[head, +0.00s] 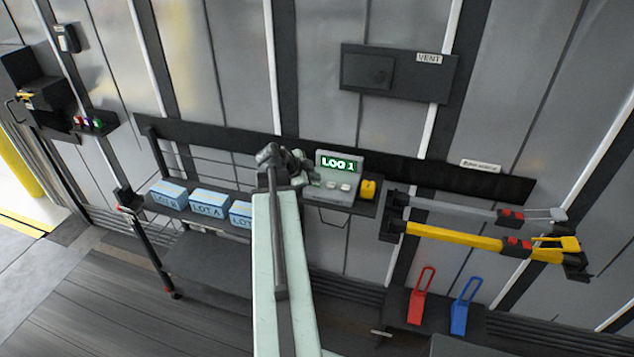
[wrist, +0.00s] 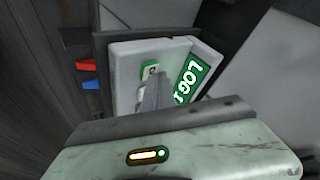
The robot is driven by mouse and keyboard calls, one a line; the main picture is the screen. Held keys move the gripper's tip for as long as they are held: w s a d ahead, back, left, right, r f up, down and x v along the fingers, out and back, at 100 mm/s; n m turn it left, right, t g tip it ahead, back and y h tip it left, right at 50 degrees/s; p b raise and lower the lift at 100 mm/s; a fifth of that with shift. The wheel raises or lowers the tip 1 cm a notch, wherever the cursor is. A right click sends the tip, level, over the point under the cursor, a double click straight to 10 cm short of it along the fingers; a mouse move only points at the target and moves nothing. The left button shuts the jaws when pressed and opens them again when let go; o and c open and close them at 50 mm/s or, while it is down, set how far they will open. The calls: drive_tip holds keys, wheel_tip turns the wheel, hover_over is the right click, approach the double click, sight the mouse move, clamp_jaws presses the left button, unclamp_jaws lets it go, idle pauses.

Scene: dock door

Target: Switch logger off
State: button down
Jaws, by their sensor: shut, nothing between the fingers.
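The logger (head: 348,168) is a pale grey box on a small dark wall shelf, with a lit green display reading LOG 1 and a row of pale buttons. It fills the middle of the wrist view (wrist: 122,68), its display at the right side. My gripper (head: 305,175) is at the logger's left end and hides part of it. In the wrist view my shut gripper (wrist: 155,88) points at a green-edged button (wrist: 150,69) on the logger's face. The tip overlaps that button's lower edge; I cannot tell whether it touches. Nothing is held.
Blue boxes marked LOT (head: 208,205) stand on the shelf left of my arm. Grey and yellow bars (head: 455,236) jut out farther right. Red (head: 421,297) and blue (head: 463,308) handled pieces stand below. A VENT panel (head: 400,72) is above.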

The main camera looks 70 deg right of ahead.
sight(315, 183)
drive_tip(key=shift+f, duration=0.2)
drive_tip(key=shift+r, duration=0.15)
drive_tip(key=shift+r+p, duration=0.85)
wheel_tip(315, 183, up, 5)
drive_tip(key=p, duration=0.5)
drive_tip(key=shift+r, duration=0.1)
idle(0.5)
